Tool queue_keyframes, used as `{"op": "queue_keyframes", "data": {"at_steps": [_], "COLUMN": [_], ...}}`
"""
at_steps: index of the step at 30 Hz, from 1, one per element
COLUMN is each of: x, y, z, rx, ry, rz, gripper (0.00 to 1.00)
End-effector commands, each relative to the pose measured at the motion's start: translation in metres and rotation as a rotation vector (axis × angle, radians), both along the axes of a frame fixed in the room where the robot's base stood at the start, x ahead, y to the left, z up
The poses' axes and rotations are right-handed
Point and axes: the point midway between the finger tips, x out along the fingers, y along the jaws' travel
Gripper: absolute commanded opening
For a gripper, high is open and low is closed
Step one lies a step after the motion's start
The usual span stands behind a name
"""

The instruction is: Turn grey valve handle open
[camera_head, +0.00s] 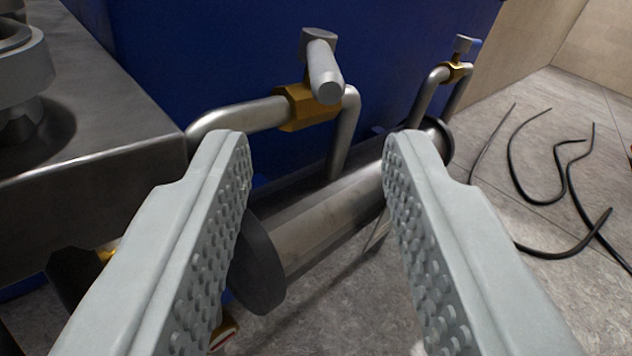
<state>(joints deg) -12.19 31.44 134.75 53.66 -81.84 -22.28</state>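The grey valve handle (323,70) is a short grey bar on top of a brass valve body (306,106). The bar points toward the camera. The valve sits on a bent steel pipe (240,117) in front of a blue wall. My gripper (313,150) is open, with one studded finger on each side of the picture. Nothing is between the fingertips. The handle shows above and beyond the gap between them, apart from both fingers.
A thick steel cylinder (325,212) lies below the pipes. A metal block (85,120) fills the left. Black cables (560,160) lie on the floor at right.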

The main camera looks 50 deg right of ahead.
Motion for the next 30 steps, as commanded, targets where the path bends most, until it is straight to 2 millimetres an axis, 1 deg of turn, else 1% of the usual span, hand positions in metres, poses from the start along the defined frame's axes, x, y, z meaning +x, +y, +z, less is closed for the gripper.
{"op": "queue_keyframes", "data": {"at_steps": [1,3,9,20,26,30], "x": [-0.007,-0.015,-0.028,-0.031,-0.031,-0.027], "y": [0.007,0.014,0.025,0.027,0.027,0.019], "z": [0.0,0.0,0.0,0.0,0.0,0.003], "rx": [0.0,0.0,0.0,0.0,0.001,0.029], "ry": [0.0,0.0,-0.001,-0.001,-0.001,0.013], "rz": [0.003,0.002,0.0,0.0,0.0,-0.004], "gripper": [0.37,0.37,0.37,0.37,0.0,0.0]}}
